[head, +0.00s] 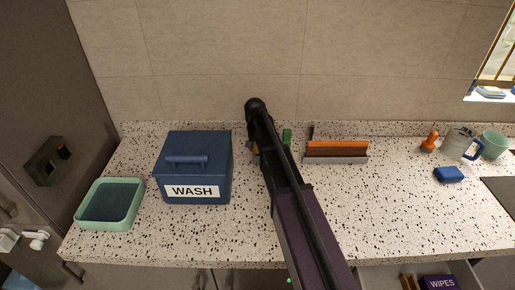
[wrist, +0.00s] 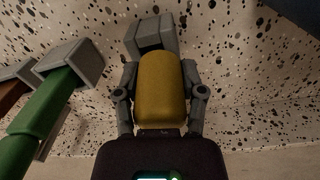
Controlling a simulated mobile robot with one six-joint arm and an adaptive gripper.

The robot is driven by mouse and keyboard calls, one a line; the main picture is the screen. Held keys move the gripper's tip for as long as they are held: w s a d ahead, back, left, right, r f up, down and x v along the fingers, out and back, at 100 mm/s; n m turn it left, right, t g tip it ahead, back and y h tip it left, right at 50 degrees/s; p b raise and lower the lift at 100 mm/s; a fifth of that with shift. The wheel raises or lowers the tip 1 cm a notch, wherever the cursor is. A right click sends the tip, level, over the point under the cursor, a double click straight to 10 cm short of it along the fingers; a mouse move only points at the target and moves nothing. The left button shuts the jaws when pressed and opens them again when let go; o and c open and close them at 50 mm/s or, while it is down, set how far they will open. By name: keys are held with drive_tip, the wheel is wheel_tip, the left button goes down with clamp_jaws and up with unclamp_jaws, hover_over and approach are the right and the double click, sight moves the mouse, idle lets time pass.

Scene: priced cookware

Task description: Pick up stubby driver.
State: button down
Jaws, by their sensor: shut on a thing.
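The stubby driver (wrist: 160,95), short with a thick yellow handle, is between the fingers of my gripper (wrist: 160,80) in the wrist view. The fingers are shut on its handle, one on each side. A grey block shows at the far end of the handle. Whether the driver touches the counter I cannot tell. In the head view my arm hides most of the gripper, and only a bit of yellow (head: 254,147) shows beside it.
A longer green-handled tool (wrist: 50,105) with a grey block lies close left of the driver, with a brown one beyond. On the speckled counter (head: 200,233) stand a blue WASH box (head: 212,150), a green tray (head: 137,203), an orange-and-grey rack (head: 337,158) and a blue sponge (head: 448,174).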

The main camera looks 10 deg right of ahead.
wheel_tip(320, 180, up, 18)
drive_tip(key=p, duration=1.7)
drive_tip(key=shift+f, duration=0.15)
drive_tip(key=shift+f, duration=0.1)
wheel_tip(320, 180, down, 11)
drive_tip(key=b, duration=1)
drive_tip(key=shift+b, duration=0.4)
